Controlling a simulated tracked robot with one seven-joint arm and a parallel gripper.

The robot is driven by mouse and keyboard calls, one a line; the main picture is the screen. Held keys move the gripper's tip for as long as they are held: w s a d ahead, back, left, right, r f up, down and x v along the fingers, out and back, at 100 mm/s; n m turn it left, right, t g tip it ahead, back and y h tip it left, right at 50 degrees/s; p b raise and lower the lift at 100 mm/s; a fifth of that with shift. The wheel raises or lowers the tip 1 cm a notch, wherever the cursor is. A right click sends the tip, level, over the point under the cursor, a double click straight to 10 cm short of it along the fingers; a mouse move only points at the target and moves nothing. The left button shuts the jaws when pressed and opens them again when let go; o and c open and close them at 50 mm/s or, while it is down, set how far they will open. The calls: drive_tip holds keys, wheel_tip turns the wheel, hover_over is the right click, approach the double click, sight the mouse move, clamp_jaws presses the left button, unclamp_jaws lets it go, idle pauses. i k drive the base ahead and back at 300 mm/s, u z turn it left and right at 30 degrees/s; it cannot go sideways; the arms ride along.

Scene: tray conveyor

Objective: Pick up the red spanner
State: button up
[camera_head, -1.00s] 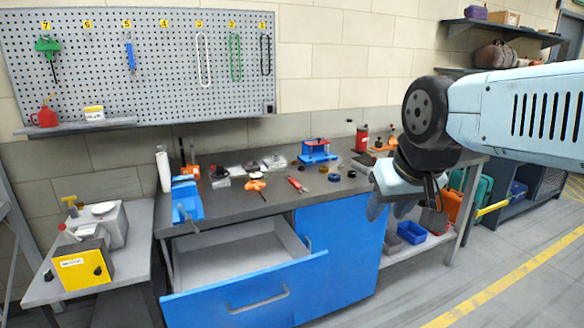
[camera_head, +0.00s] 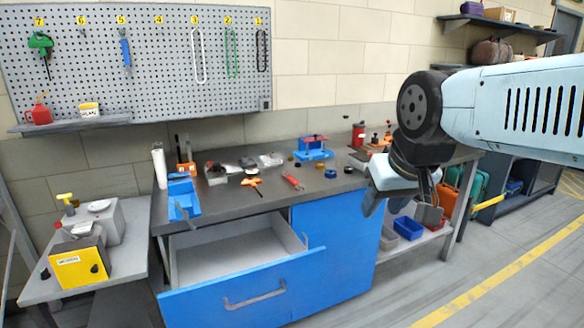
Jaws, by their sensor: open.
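A slim red tool, which looks like the red spanner (camera_head: 292,182), lies on the dark top of the workbench (camera_head: 235,208), right of the middle and near the front edge. It is small in view, so its exact shape is hard to tell. My gripper (camera_head: 398,206) hangs at the right end of the bench, to the right of the spanner and well apart from it. It is open and points down. Nothing shows between its fingers.
An orange-handled tool (camera_head: 251,182) lies left of the spanner. A blue vise (camera_head: 184,200) and a blue-red device (camera_head: 313,148) stand on the bench. An open drawer (camera_head: 235,295) juts out in front. A yellow box (camera_head: 79,262) is at left. Floor at right is clear.

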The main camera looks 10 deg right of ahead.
sight(290, 178)
drive_tip(key=u, duration=0.05)
drive_tip(key=k, duration=0.5)
drive_tip(key=z, duration=0.5)
drive_tip(key=i, duration=2.1)
drive_tip(key=u, duration=0.55)
